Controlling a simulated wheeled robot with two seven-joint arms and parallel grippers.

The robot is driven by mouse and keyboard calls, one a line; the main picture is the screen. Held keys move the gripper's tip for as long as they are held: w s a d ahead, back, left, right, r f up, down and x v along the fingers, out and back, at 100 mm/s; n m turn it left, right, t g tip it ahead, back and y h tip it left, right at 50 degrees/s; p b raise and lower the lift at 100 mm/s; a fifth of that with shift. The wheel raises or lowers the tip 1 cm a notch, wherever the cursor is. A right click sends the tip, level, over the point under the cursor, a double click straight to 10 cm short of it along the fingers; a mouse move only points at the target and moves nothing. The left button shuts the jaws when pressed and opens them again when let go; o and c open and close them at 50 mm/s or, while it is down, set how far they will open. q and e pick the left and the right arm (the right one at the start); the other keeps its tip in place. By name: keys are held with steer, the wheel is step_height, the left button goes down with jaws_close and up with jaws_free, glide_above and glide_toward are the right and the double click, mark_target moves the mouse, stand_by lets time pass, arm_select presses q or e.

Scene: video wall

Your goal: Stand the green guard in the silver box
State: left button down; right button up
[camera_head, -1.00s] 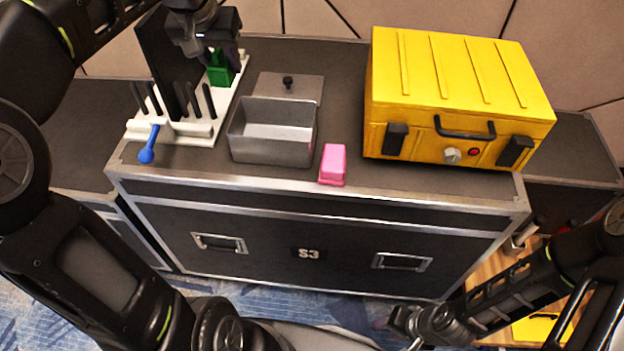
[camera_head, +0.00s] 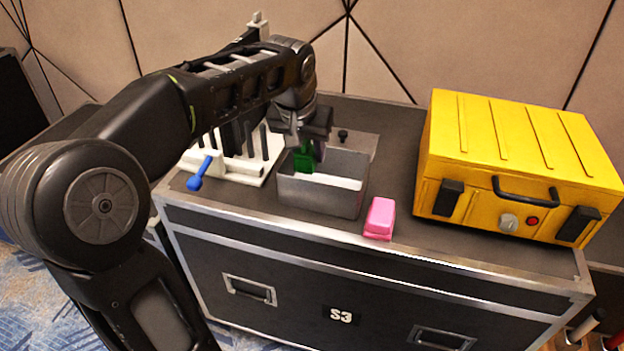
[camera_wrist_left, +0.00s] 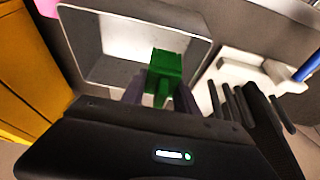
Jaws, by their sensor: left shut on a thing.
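The green guard (camera_head: 305,160) is held in my left gripper (camera_head: 300,143), over the left part of the silver box. The silver box (camera_head: 318,197) is open and stands on the black case. In the left wrist view the green guard (camera_wrist_left: 167,72) shows between the two fingers (camera_wrist_left: 158,90), with the inside of the silver box (camera_wrist_left: 110,65) beyond it. The guard's lower end appears at or just inside the box opening; I cannot tell whether it touches the floor. My right gripper is not in view.
A grey lid (camera_head: 358,142) with a black knob lies behind the box. A pink block (camera_head: 379,218) stands to its right, then a yellow case (camera_head: 520,150). A white rack (camera_head: 235,168) with black upright pieces and a blue-handled tool (camera_head: 199,174) is at left.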

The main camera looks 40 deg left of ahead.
mark_target(308, 172)
arm_select(q)
steer(key=shift+f, duration=1.05)
steer(key=shift+f+b, duration=0.65)
steer(key=shift+f, duration=1.25)
steer(key=shift+f, duration=0.2)
steer(key=c, duration=1.2)
jaws_free()
steer(key=shift+r, duration=0.1)
